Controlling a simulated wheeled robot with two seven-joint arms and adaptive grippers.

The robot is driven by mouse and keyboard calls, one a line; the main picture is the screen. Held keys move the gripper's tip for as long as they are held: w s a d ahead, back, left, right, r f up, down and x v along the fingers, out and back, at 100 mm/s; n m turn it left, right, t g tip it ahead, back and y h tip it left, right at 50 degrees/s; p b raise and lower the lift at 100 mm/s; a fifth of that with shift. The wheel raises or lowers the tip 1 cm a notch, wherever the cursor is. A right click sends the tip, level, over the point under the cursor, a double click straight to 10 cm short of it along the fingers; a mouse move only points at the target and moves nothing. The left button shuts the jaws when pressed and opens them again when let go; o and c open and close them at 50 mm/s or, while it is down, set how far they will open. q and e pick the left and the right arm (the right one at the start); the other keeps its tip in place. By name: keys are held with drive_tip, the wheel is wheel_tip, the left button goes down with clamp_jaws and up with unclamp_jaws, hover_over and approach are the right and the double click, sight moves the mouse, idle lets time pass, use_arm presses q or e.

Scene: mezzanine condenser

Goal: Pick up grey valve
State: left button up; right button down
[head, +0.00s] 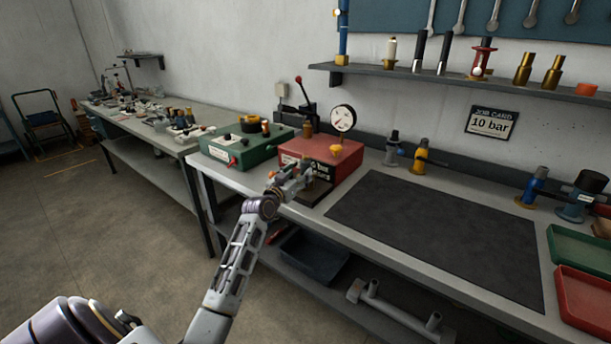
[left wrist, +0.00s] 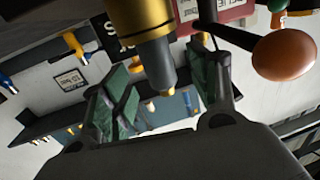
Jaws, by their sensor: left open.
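My right gripper is not in view.
The red box (head: 322,152) with a gauge and the green box (head: 240,146) stand behind the gripper. An orange-brown knob (left wrist: 285,55) is close to the fingers in the wrist view. The dark mat (head: 435,225) is bare. Blue valves and trays are at right.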

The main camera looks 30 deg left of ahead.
sight(303, 169)
use_arm(q)
drive_tip(key=shift+w, duration=0.2)
idle(0.3)
drive_tip(key=shift+w+a, duration=0.1)
drive_tip(key=shift+w, duration=2.35)
clamp_jaws()
drive_tip(key=shift+r, duration=0.15)
